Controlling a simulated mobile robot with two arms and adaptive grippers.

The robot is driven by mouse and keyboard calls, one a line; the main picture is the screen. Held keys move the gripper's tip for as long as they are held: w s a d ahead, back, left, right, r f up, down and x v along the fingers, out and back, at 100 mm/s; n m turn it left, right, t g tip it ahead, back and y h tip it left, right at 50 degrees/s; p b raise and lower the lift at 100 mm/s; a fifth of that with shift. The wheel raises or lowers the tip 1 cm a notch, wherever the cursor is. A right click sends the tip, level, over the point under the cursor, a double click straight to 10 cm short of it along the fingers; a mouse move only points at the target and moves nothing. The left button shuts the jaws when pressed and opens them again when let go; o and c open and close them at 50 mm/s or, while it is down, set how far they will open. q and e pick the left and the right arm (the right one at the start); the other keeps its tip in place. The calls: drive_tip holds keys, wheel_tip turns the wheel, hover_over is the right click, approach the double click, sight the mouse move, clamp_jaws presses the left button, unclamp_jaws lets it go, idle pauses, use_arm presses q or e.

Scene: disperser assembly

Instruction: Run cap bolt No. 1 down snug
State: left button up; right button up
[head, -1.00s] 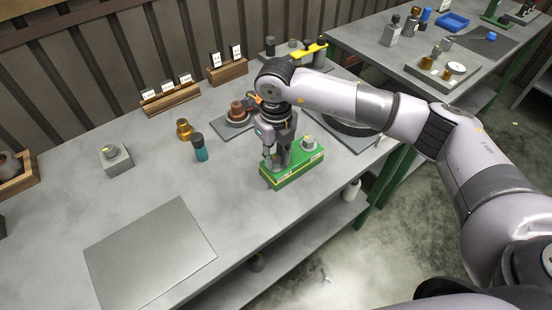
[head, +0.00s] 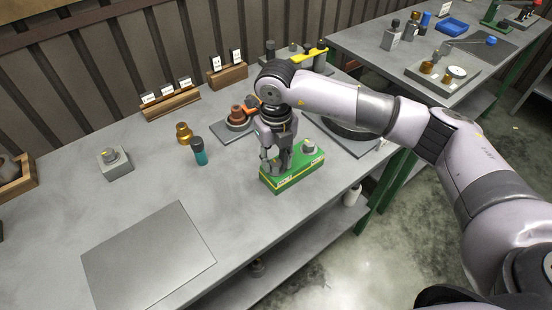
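My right gripper (head: 275,160) points down over the left part of a green block (head: 292,173) near the front edge of the table. Its fingers are at the block's top, and the gripper body hides whatever they surround. I cannot make out a cap bolt or tell whether the fingers are shut on one. A grey round piece (head: 309,146) stands on the right part of the green block, clear of the gripper. My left gripper is out of view.
A teal and black bottle (head: 200,152) and a brass fitting (head: 185,133) stand left of the block. A copper-brown part (head: 237,116) sits on a plate behind it. A grey block (head: 114,162) and flat plate (head: 148,258) lie further left. Bare table lies between.

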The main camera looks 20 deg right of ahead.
sight(276, 163)
drive_tip(key=shift+o, duration=1.2)
drive_tip(key=shift+r, duration=0.15)
wheel_tip(276, 163, up, 12)
drive_tip(key=shift+f, duration=0.2)
drive_tip(key=shift+s, duration=0.1)
